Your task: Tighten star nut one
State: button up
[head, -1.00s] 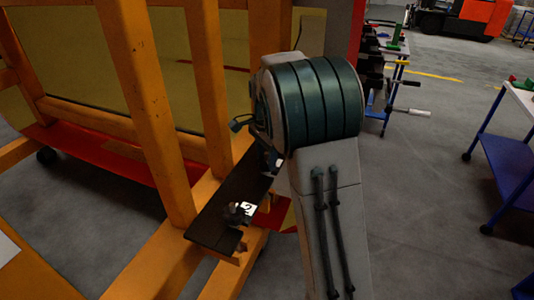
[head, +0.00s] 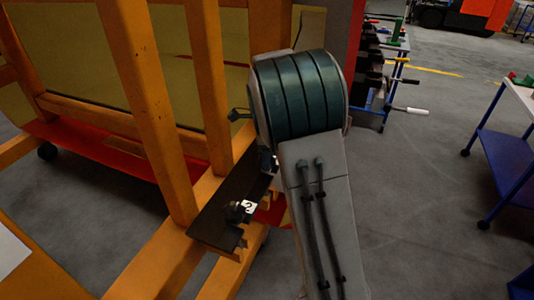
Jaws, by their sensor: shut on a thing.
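A dark flat plate (head: 212,222) lies on the orange frame. A dark knob-like nut (head: 236,213) with a white tag reading "2" (head: 249,206) sits near its front end. My gripper (head: 268,161) shows only as a small dark piece at the plate's far end, beside my arm. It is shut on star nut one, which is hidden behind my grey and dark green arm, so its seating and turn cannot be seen.
Orange posts (head: 210,80) of the frame rise close left of my arm, with a yellow panel behind. A blue trolley (head: 497,150) stands at right and a rack with tools (head: 378,85) behind. The grey floor between them is clear.

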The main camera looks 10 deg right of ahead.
dwell(0.3)
jog(key=o, duration=1)
notch_tip(320, 180, up, 14)
jog(key=shift+b, duration=0.45)
jog(key=shift+s, duration=0.1)
jog(key=s+f+n+t, duration=0.1)
jog(key=s+f+n, duration=0.2)
jog(key=s+n, duration=0.7)
jog(key=s+f+n+t, duration=0.2)
jog(key=s+f+n, duration=0.2)
jog(key=s+n, duration=0.6)
jog(key=s, duration=0.7)
jog(key=shift+s+f+n, duration=0.3)
jog(key=shift+n, duration=0.1)
